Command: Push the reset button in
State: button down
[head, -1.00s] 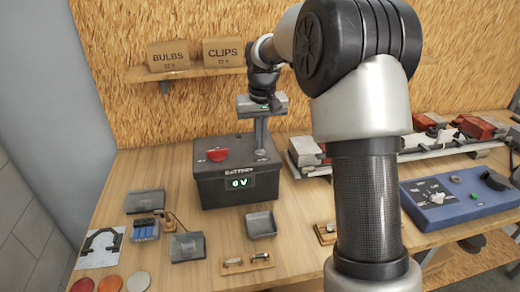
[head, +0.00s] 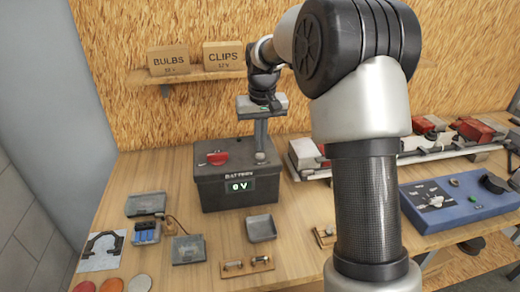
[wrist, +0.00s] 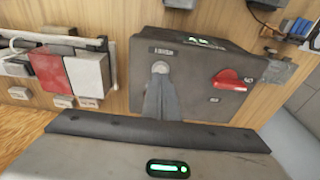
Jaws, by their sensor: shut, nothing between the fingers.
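The dark battery box (head: 212,187) stands on the bench with a lit green display (head: 239,185) reading 0 V and a red switch (head: 217,158) on top. A small round grey button (wrist: 160,67), beside a label too small to read surely, sits on the box's top in the wrist view. My gripper (head: 261,150) is shut and empty, pointing down over the right part of the box top. In the wrist view its fingertips (wrist: 161,78) are right at the button and partly cover it. I cannot tell whether they touch or press it.
Grey trays (head: 261,228) and small parts lie left and in front of the box. A rail with red and grey blocks (head: 304,153) is right of it, with a blue panel (head: 460,202) further right. A shelf (head: 190,76) with cartons is behind.

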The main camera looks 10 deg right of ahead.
aim_at(260, 155)
notch_tip(260, 155, up, 5)
jog(key=p, duration=0.3)
jog(key=shift+r+p, duration=0.2)
jog(key=shift+p, duration=0.2)
jog(key=s+r+t, duration=0.1)
jog(key=s+r, duration=0.5)
jog(key=s, duration=0.5)
jog(key=s+r+t, duration=0.1)
jog(key=s+r, duration=0.4)
jog(key=s, duration=0.6)
jog(key=s+f+t, duration=0.1)
jog(key=s+f, duration=0.2)
jog(key=s, duration=0.7)
jog(key=shift+s+t, duration=0.4)
